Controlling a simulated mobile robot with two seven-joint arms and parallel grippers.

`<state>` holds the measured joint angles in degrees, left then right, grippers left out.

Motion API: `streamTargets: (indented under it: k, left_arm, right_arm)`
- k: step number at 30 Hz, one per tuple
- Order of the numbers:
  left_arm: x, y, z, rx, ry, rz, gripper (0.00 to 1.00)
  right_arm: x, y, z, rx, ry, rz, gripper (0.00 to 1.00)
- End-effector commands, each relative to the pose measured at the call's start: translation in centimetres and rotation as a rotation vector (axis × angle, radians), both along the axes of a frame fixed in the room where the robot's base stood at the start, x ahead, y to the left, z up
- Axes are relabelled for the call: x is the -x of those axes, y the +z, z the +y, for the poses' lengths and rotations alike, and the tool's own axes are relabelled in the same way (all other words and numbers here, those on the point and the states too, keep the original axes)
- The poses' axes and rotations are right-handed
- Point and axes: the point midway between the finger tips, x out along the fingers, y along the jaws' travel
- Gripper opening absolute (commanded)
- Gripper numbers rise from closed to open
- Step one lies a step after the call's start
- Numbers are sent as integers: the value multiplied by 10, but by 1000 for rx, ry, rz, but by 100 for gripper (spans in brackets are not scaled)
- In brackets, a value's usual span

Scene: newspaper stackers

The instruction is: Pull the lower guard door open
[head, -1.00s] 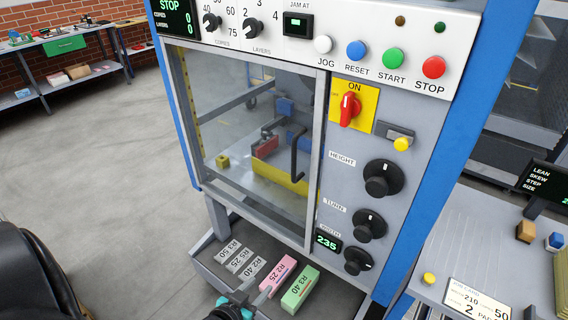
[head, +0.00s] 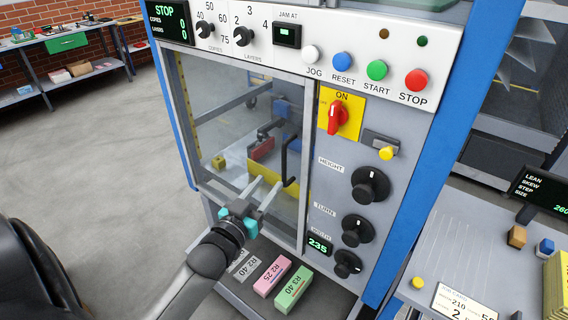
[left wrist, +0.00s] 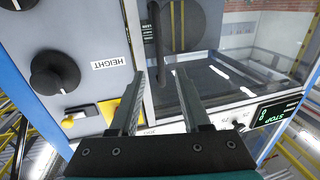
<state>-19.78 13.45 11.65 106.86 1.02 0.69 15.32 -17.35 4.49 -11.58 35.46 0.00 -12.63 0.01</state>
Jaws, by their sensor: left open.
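The lower guard door (head: 221,122) is a clear pane in a grey frame on the front of the machine, and it looks shut. Its black upright bar handle (head: 289,165) is near the door's right edge. My left gripper (head: 267,181) is open and empty in front of the pane, just left of and slightly below the handle. In the left wrist view the handle (left wrist: 157,45) appears just beyond the gap between the open fingers (left wrist: 160,74). I cannot tell its exact distance from the fingertips. My right gripper is not in view.
A red switch (head: 337,117) on a yellow plate and black knobs (head: 370,185) are right of the door. Below it, a tray holds a pink block (head: 272,276), a green block (head: 294,288) and grey ones. A side table (head: 463,250) stands right; floor at left is clear.

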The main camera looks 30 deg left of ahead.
Motion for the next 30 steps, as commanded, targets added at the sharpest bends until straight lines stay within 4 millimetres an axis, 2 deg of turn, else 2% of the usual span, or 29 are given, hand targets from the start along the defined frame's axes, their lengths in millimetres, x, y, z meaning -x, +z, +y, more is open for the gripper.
streamTargets:
  k: [6,15,22,30]
  left_arm:
    - [-35,0,4,-2,0,-1,47]
    - [-76,0,9,-1,0,1,47]
    - [-93,-1,11,-1,0,2,47]
    - [-95,-1,11,-1,0,2,47]
  right_arm:
    - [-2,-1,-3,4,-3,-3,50]
    - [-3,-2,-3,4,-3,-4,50]
    - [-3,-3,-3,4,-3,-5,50]
    - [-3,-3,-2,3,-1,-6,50]
